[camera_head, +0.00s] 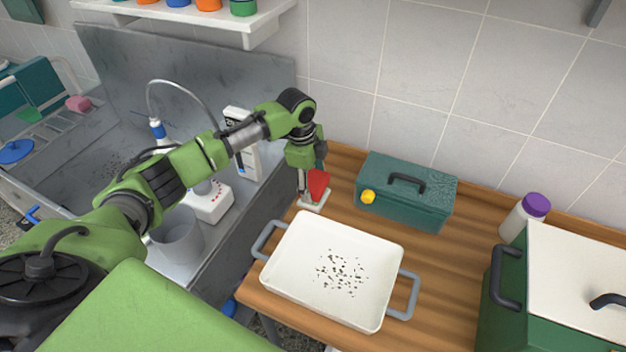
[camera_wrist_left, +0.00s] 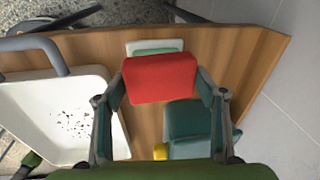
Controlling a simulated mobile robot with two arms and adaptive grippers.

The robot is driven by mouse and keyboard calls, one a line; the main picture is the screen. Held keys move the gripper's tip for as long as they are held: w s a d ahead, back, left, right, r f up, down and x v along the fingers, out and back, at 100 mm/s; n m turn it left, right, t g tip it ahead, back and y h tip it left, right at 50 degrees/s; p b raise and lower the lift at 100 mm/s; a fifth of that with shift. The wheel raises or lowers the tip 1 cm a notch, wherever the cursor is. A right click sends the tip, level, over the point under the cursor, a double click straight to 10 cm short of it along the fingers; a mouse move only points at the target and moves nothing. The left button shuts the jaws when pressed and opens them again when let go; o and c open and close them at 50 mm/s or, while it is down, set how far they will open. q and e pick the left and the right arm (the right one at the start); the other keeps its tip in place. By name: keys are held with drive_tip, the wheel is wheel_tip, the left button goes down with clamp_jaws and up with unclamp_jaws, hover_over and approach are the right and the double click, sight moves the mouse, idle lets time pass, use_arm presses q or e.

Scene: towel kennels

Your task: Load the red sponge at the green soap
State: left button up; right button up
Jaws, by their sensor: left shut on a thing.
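My left gripper (camera_head: 312,178) is shut on the red sponge (camera_head: 318,186), near the left back edge of the wooden counter. In the left wrist view the red sponge (camera_wrist_left: 160,78) sits between the two fingers. Just past it in that view, a white dish (camera_wrist_left: 132,49) holds the green soap (camera_wrist_left: 157,50), partly hidden by the sponge. In the head view the white dish (camera_head: 314,206) lies under the gripper, and the green soap is hidden there. I cannot tell whether the sponge touches the soap. My right gripper is out of view.
A white tray (camera_head: 300,283) with dark specks and grey handles lies in front of the dish. A teal box (camera_head: 425,205) with a yellow knob stands to the right. A green box (camera_head: 560,310) and purple-capped bottle (camera_head: 520,218) stand farther right. The metal sink is left.

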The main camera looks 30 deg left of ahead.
sight(313, 181)
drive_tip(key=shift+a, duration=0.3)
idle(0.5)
use_arm(q)
drive_tip(key=shift+f, duration=0.5)
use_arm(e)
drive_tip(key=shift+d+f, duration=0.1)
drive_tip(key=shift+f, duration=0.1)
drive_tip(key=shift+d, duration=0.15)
use_arm(q)
drive_tip(key=shift+s, duration=0.1)
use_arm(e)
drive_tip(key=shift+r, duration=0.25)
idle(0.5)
use_arm(q)
drive_tip(key=shift+f, duration=0.1)
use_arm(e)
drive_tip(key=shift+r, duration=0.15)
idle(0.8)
use_arm(q)
wheel_tip(313, 181, up, 2)
drive_tip(key=p, duration=0.2)
drive_tip(key=shift+p, duration=0.35)
wheel_tip(313, 181, up, 5)
drive_tip(key=p, duration=0.5)
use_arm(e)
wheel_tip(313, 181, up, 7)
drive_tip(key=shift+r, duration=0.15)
